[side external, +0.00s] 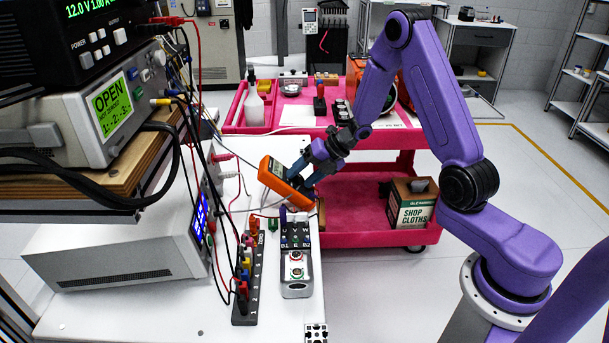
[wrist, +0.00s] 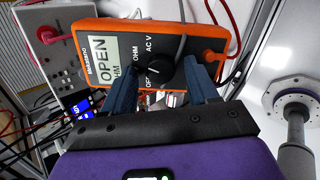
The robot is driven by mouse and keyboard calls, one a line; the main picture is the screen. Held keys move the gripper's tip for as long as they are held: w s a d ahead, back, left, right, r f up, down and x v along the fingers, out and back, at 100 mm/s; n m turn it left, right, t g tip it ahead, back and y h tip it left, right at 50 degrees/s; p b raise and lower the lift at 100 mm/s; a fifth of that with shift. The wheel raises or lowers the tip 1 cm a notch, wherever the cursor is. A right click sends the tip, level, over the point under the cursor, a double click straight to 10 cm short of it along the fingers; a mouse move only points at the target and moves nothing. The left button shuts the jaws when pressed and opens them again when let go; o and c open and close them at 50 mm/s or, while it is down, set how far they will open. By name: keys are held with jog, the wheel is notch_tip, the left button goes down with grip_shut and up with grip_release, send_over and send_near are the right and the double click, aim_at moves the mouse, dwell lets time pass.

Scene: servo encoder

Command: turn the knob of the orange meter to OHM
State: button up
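The orange meter (wrist: 190,37) fills the upper middle of the wrist view. Its display (wrist: 104,66) reads OPEN, with letters ending in HM beneath. Its dark round knob (wrist: 159,72) sits between the two blue fingers of my gripper (wrist: 161,65). OHM, AC V and OFF labels show around the knob. The OHM label lies close to the left fingertip; the knob's pointer is not clear. I cannot tell whether the fingers press the knob or stand just clear. In the side view the meter (side external: 276,174) leans tilted at the bench edge, with my gripper (side external: 299,181) at its face.
A grey terminal box (side external: 296,274) and a dark strip of colored sockets (side external: 247,290) stand on the white bench. Instruments (side external: 100,115) with hanging leads crowd the left. A pink cart (side external: 360,200) stands behind, bearing a box of shop cloths (side external: 412,203). A red lead (wrist: 226,20) runs by the meter.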

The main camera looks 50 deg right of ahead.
jog(key=shift+s+d, duration=0.1)
jog(key=v, duration=1.7)
jog(key=shift+s+r, duration=0.1)
jog(key=shift+s, duration=0.05)
jog(key=s+a+n+g, duration=0.4)
jog(key=s+a+n, duration=0.3)
jog(key=n, duration=0.6)
jog(key=s+a+n+g, duration=0.3)
jog(key=s+a+n, duration=0.2)
jog(key=a+n, duration=0.6)
jog(key=s+n+h, duration=0.2)
jog(key=s+n, duration=0.5)
jog(key=n, duration=0.8)
jog(key=s+d+n+h, duration=0.1)
jog(key=s+n+h, duration=0.2)
jog(key=s+n, duration=0.5)
jog(key=n, duration=0.8)
jog(key=shift+d+r+t, duration=0.25)
jog(key=shift+r+t, duration=0.05)
jog(key=shift+t, duration=0.1)
